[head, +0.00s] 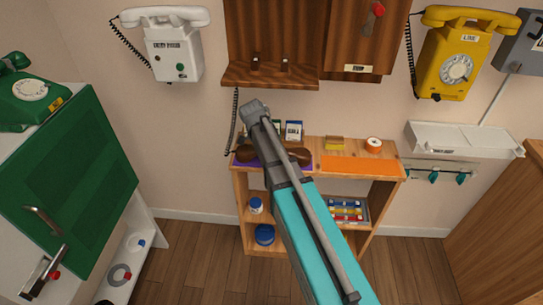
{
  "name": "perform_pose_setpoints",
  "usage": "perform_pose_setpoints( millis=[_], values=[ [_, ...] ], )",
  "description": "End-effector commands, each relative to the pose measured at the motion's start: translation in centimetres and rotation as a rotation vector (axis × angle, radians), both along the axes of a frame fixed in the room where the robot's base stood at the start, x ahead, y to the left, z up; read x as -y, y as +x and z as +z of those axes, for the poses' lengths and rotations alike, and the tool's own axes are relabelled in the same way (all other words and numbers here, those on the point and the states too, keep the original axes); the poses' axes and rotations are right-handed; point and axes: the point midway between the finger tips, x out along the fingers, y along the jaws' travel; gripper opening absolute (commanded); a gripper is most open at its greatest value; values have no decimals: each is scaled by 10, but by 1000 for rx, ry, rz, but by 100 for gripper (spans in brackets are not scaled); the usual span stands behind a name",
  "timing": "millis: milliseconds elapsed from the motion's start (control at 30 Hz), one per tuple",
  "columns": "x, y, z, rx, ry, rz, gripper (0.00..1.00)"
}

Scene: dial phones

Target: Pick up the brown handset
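The brown handset (299,156) lies on the top of the low wooden shelf, on or against a purple mat (240,164). Its two dark brown ends show on either side of my arm, and its middle is hidden behind the arm. A dark coiled cord hangs down to its left from the wooden wall phone (270,40). My arm reaches up from the bottom across the shelf, its grey end part above the handset. I cannot make out my gripper's fingers, so any contact with the handset is hidden.
An orange mat (357,167), a tape roll (373,145) and small boxes (293,131) share the shelf top. A white wall phone (174,45) and yellow wall phone (460,55) hang above. A green cabinet door (75,175) stands left. Floor shows between cabinet and shelf.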

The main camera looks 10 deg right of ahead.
Motion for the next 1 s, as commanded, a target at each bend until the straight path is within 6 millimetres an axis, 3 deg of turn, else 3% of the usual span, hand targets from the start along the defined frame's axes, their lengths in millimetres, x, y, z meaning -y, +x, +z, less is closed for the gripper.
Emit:
perform_pose_setpoints(
  millis=[400, 867, 1000],
  values=[
    [0, 0, 0, -1, 0, -1, 86],
    [1, 0, 0, 0, 0, -2, 2],
    [1, 0, 0, 0, 0, -2, 0]
  ],
)
